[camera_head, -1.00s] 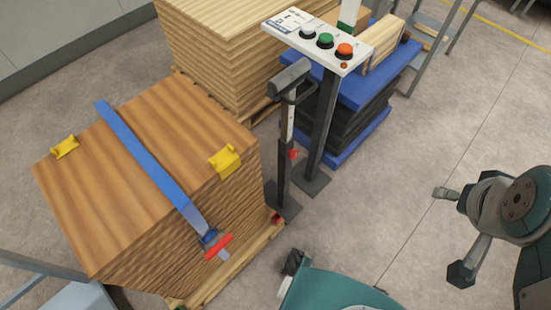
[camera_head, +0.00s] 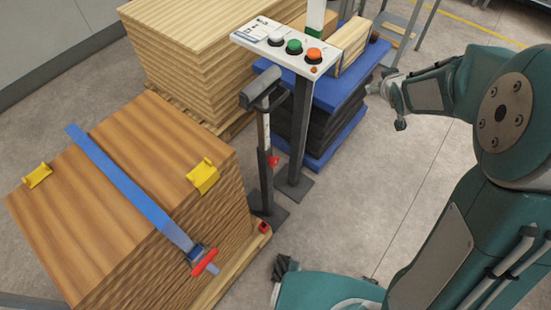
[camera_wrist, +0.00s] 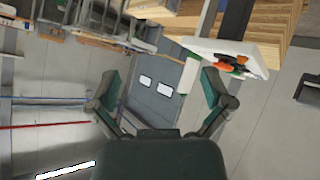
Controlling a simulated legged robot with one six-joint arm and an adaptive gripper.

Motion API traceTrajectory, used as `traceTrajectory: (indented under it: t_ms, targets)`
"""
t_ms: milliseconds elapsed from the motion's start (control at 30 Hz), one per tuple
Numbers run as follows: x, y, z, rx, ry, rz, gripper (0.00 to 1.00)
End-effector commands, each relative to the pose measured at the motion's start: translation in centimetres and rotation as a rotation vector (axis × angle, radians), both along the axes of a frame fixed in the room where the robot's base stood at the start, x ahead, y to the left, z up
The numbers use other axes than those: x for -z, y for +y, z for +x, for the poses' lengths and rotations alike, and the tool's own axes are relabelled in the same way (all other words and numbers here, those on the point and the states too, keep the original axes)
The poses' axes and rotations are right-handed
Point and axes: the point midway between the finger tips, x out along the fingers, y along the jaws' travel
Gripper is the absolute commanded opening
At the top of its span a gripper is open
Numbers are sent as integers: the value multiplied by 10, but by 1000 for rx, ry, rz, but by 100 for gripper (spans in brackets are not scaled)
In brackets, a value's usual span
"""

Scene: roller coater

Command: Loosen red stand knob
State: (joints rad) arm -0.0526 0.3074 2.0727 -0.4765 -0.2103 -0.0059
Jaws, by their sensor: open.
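The red stand knob (camera_head: 273,161) is on the side of a slim dark stand (camera_head: 266,170) with a padded grey top, between the brown wood stack and the button post. The knob cannot be made out in the wrist view. My gripper (camera_head: 386,106) is to the right of the stand, well apart from it and past the button post. In the wrist view my gripper (camera_wrist: 160,80) shows its two green fingers spread wide with nothing between them.
A white button panel (camera_head: 283,45) on a dark post (camera_head: 299,130) stands just right of the stand. A strapped brown wood stack (camera_head: 120,200) is at left, a pale stack (camera_head: 190,60) behind, and a blue-topped stack (camera_head: 335,90) behind the post. The floor at right is clear.

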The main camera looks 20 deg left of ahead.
Motion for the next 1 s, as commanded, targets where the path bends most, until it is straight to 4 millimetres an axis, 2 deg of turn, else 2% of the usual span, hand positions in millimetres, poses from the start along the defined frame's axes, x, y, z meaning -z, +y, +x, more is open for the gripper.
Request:
traceTrajectory:
  t_ms: [33,200,333,467,633,767,900,1000]
  targets:
    - [21,9,12,-40,-8,3,100]
    - [78,41,40,-186,-66,36,100]
    - [127,67,49,-298,-105,81,100]
    - [177,92,48,-409,-138,143,100]
    - [243,123,29,-545,-172,251,100]
    - [292,143,3,-641,-193,354,100]
    - [341,160,-37,-732,-211,481,100]
    - [369,168,-66,-780,-221,573,100]
